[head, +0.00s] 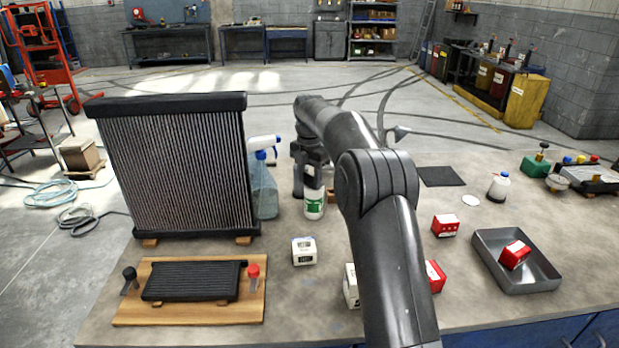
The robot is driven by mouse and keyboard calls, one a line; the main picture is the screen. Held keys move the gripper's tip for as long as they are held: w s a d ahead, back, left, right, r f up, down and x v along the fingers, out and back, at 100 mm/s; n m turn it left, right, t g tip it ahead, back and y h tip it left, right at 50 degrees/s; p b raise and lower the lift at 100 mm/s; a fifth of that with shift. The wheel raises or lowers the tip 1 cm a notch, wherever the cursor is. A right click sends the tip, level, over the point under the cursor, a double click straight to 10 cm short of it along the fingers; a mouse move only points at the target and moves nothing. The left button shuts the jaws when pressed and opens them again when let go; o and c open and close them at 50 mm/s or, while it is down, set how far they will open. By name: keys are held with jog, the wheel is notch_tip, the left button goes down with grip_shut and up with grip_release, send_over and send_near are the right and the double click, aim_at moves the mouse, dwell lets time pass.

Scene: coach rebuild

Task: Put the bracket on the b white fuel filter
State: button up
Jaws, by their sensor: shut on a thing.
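My gripper (311,181) points down at the middle of the bench, right of the large radiator. It is shut at the top of a white container with a green label (314,205), which appears to be held upright; my arm hides part of the grip. One white box (304,251) with dark print stands clear in front of the gripper. Another white box (350,286) is partly hidden behind my arm. I cannot make out which box or container is marked b. I cannot pick out a bracket for sure.
The radiator (180,165) and a blue spray bottle (264,185) stand close on the left. A wooden board (190,312) carries a small black cooler. Red boxes (445,225) and a grey tray (488,270) lie right of my arm. Bare bench lies around the clear white box.

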jog(key=shift+f, duration=0.15)
jog(key=o, duration=1)
notch_tip(320, 180, up, 12)
jog(key=s+d+r+m+t, duration=0.1)
jog(key=s+d+r+m, duration=0.1)
jog(key=s+r+m, duration=0.55)
jog(key=s+d+r+m+t, duration=0.25)
jog(key=s+m, duration=0.35)
jog(key=s, duration=0.9)
jog(key=s+d+f+m, duration=0.1)
jog(key=s+f+m, duration=0.3)
jog(key=s, duration=0.4)
jog(key=s+d+f+m+t, duration=0.1)
jog(key=s+d+f+m, duration=0.1)
jog(key=s+f+m, duration=0.3)
jog(key=s+d+f+m+t, duration=0.1)
jog(key=s+f+m, duration=0.3)
jog(key=s, duration=0.7)
jog(key=shift+d+f+m, duration=0.25)
jog(key=shift+d+f, duration=0.2)
jog(key=shift+f, duration=0.35)
